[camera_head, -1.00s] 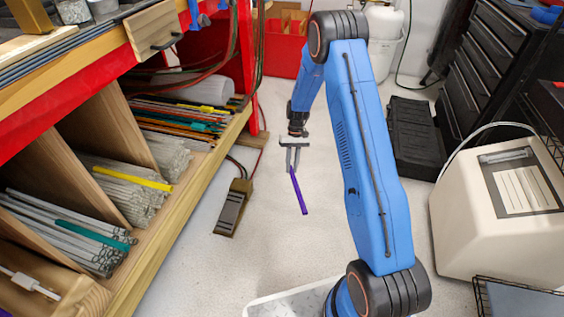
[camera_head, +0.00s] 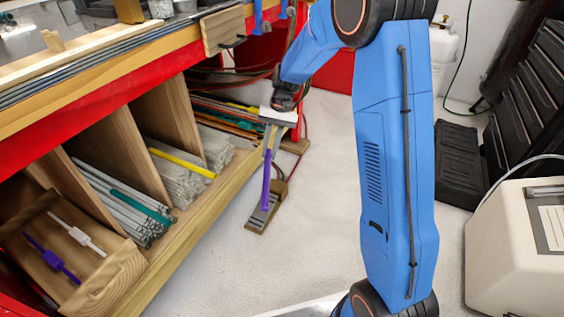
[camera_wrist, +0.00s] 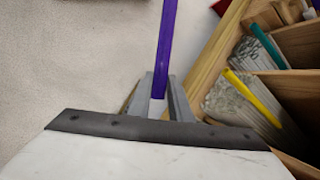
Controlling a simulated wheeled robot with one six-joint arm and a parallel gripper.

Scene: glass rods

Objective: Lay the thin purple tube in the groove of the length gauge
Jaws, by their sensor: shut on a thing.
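My gripper (camera_head: 268,148) is shut on the thin purple tube (camera_head: 265,180), which hangs almost upright below it over the floor, in front of a pedal. In the wrist view the tube (camera_wrist: 166,40) runs up from between the fingers (camera_wrist: 159,88). A long pale wooden strip (camera_head: 85,62) with a small upright block lies on the bench top at upper left; I cannot tell whether it is the length gauge. I see no groove clearly.
A shelf with wooden dividers (camera_head: 115,165) holds bundles of rods left of the gripper. A wooden box (camera_head: 105,275) at lower left holds a white and a purple piece. A foot pedal (camera_head: 262,212) stands on the floor. A black case (camera_head: 458,165) lies at right; floor between is clear.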

